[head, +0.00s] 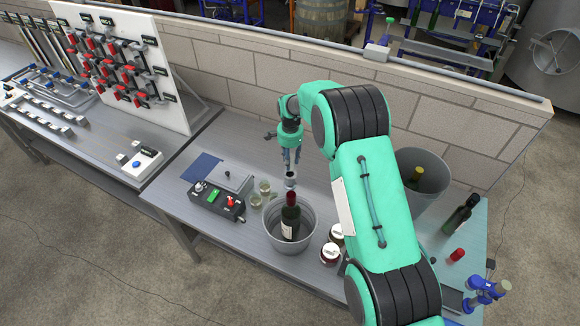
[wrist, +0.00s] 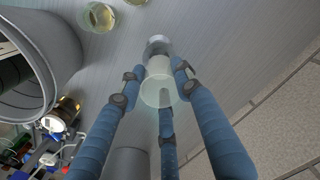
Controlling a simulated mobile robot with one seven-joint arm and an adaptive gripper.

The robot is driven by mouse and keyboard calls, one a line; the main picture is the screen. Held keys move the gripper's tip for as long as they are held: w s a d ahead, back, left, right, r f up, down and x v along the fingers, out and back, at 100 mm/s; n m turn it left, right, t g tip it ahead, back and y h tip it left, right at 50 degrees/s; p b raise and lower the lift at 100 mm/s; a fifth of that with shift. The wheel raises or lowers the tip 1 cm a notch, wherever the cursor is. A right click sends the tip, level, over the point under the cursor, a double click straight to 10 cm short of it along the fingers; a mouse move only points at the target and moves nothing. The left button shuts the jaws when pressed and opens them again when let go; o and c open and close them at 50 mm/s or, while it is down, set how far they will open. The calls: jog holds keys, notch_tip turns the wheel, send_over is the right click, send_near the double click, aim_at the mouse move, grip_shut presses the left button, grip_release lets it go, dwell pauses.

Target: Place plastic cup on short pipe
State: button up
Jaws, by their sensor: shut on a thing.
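A translucent whitish plastic cup (wrist: 157,84) sits between the fingertips of my gripper (wrist: 155,76) in the wrist view. My gripper has blue fingers and is shut on the cup. A short grey pipe (wrist: 158,45) shows right at the cup's far end. In the head view, my gripper (head: 290,160) points down over the table, with the short pipe (head: 290,180) just below it. The cup is hard to make out there. I cannot tell whether the cup touches the pipe.
Small glasses of pale liquid (head: 265,187) stand to the left. A metal bucket (head: 268,232) holding a dark wine bottle (head: 290,217) stands close in front. A control box (head: 217,200) lies further left. Jars (head: 330,254) stand right of the bucket. A brick wall (head: 265,85) runs behind.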

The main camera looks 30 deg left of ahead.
jog(key=shift+f, duration=1.85)
jog(key=shift+f, duration=0.25)
jog(key=o, duration=1.1)
jog(key=shift+o, duration=0.2)
jog(key=shift+r, duration=0.1)
notch_tip(320, 180, up, 12)
jog(key=shift+r+b, duration=0.15)
jog(key=shift+b, duration=0.25)
jog(key=shift+d, duration=0.1)
